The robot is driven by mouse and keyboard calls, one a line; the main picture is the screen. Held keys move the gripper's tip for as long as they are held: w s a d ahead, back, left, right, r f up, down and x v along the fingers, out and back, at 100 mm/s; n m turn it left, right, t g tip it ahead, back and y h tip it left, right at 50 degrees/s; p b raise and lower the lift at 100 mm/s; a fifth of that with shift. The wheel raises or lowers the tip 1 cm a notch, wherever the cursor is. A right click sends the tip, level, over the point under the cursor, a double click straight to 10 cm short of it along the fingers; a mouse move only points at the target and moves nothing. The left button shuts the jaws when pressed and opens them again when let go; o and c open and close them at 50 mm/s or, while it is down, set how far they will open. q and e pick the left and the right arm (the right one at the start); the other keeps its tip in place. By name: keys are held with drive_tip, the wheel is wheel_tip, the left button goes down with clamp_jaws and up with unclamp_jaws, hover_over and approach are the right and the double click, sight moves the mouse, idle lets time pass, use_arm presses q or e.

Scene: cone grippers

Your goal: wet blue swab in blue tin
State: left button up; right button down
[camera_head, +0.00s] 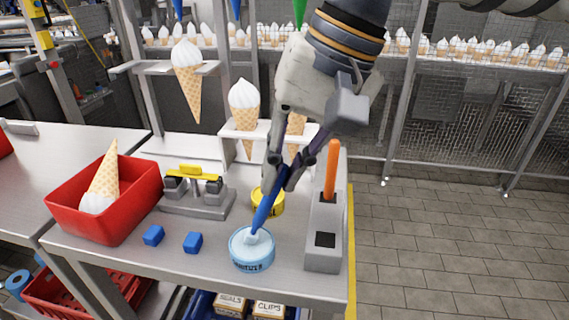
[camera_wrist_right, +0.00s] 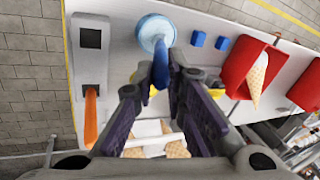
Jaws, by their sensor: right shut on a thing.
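My right gripper (camera_head: 280,182) is shut on the blue swab (camera_head: 264,211), which slants down and left from the fingers. The swab's pale tip (camera_head: 251,238) is at the top of the blue tin (camera_head: 252,263), within its rim; how deep it sits I cannot tell. The tin is open, with pale blue contents, near the table's front edge. The right wrist view shows the swab (camera_wrist_right: 160,66) between the fingers of the gripper (camera_wrist_right: 163,85), and its end over the tin (camera_wrist_right: 150,25). My left gripper is not in view.
A grey holder (camera_head: 322,262) right of the tin carries an orange swab (camera_head: 331,167) and has an empty square slot. A yellow tin (camera_head: 272,208) stands behind. Two blue blocks (camera_head: 153,235), a yellow-topped fixture (camera_head: 198,205) and a red bin (camera_head: 133,215) with a cone are left.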

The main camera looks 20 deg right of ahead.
drive_tip(key=shift+f, duration=0.15)
drive_tip(key=shift+r, duration=3.6)
